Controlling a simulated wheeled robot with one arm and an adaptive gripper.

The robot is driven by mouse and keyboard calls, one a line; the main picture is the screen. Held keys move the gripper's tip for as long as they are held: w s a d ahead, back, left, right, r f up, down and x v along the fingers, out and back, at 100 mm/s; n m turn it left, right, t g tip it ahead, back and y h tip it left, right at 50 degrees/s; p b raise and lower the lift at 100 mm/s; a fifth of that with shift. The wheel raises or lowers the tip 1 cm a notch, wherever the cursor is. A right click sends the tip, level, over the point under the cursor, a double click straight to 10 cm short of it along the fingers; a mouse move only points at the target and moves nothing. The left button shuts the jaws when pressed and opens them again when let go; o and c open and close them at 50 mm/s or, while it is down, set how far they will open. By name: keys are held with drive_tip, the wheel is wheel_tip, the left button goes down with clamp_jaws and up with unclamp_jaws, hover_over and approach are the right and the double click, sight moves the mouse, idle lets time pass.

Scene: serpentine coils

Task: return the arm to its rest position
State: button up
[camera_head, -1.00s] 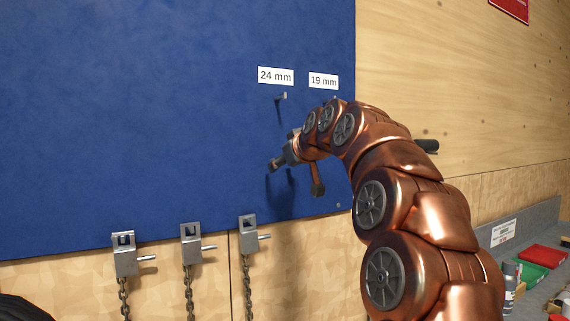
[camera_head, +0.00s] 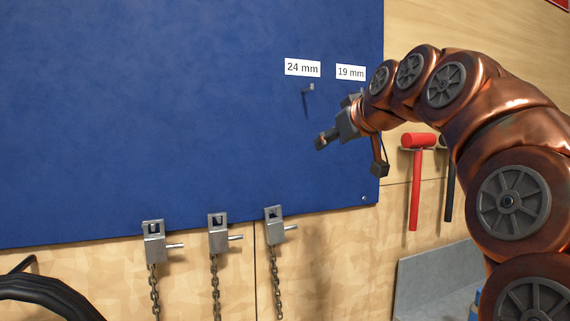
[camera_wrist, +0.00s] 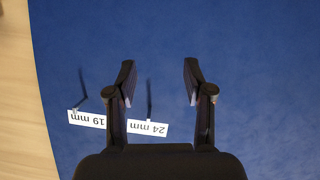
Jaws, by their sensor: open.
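My copper-coloured arm reaches in from the right in the head view and bends over towards the blue board (camera_head: 170,110). My gripper (camera_head: 350,155) is in front of the board's lower right part, below the 19 mm label (camera_head: 351,73). The peg under the 19 mm label is mostly hidden by my arm in the head view.
Several metal clamps with chains (camera_head: 218,234) hang below the board. A red mallet (camera_head: 418,142) hangs on the wooden wall right of the board, partly beside my arm. A grey ledge (camera_head: 435,275) is below it. A black curved object (camera_head: 45,295) is at lower left.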

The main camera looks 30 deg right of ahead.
drive_tip(key=s+a+f+g+y, duration=0.1)
drive_tip(key=s+a+f+g, duration=0.1)
drive_tip(key=a+f, duration=0.55)
drive_tip(key=s+a+f+g+y, duration=0.1)
drive_tip(key=s+a+f+g, duration=0.3)
drive_tip(key=f, duration=0.6)
drive_tip(key=a+f+g+y, duration=0.1)
drive_tip(key=a+f, duration=0.6)
drive_tip(key=f, duration=0.2)
drive_tip(key=s+a+f+g, duration=0.2)
drive_tip(key=s+f+g, duration=0.2)
drive_tip(key=s+f, duration=0.7)
drive_tip(key=s+a+f+g, duration=0.2)
drive_tip(key=s+f+g, duration=0.2)
drive_tip(key=s+f, duration=0.7)
drive_tip(key=s, duration=0.2)
drive_tip(key=shift+s+a+m+h, duration=0.15)
drive_tip(key=shift+s+m+h, duration=0.15)
drive_tip(key=shift+s+h, duration=0.1)
drive_tip(key=shift+c, duration=0.2)
drive_tip(key=shift+c, duration=0.8)
